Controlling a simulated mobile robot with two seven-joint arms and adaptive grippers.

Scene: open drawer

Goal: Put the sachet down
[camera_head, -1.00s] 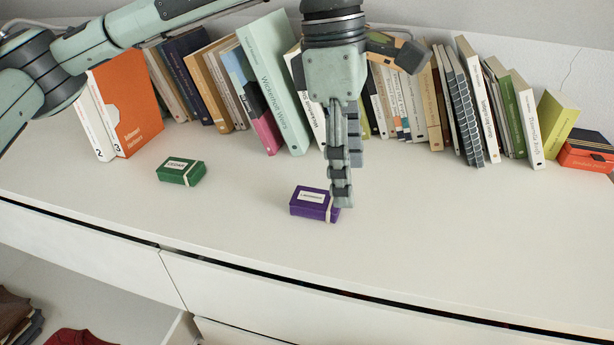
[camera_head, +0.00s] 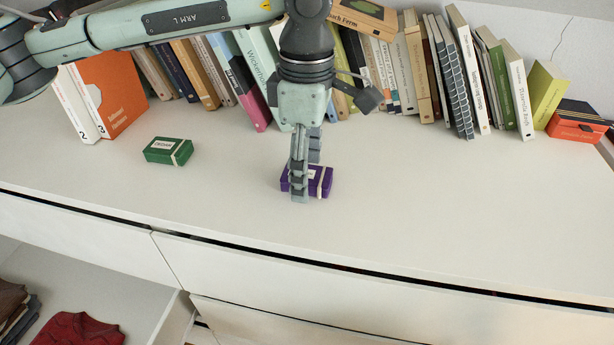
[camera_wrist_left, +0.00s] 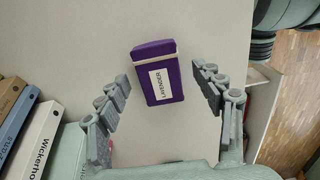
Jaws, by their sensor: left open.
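The purple sachet, a small box labelled LAVENDER (camera_head: 321,183), lies flat on the white cabinet top (camera_head: 430,215). In the wrist view the purple sachet (camera_wrist_left: 158,80) lies between the two spread fingers with clear gaps on both sides. My left gripper (camera_head: 302,188) is open and points down at the sachet, its fingers hiding part of the box in the head view. It also shows in the wrist view (camera_wrist_left: 160,76). Whether the fingertips touch the cabinet top I cannot tell. My right gripper is out of view.
A green box labelled CEDAR (camera_head: 168,151) lies to the left. An open compartment at lower left holds a red garment (camera_head: 80,330). The cabinet top at right is clear.

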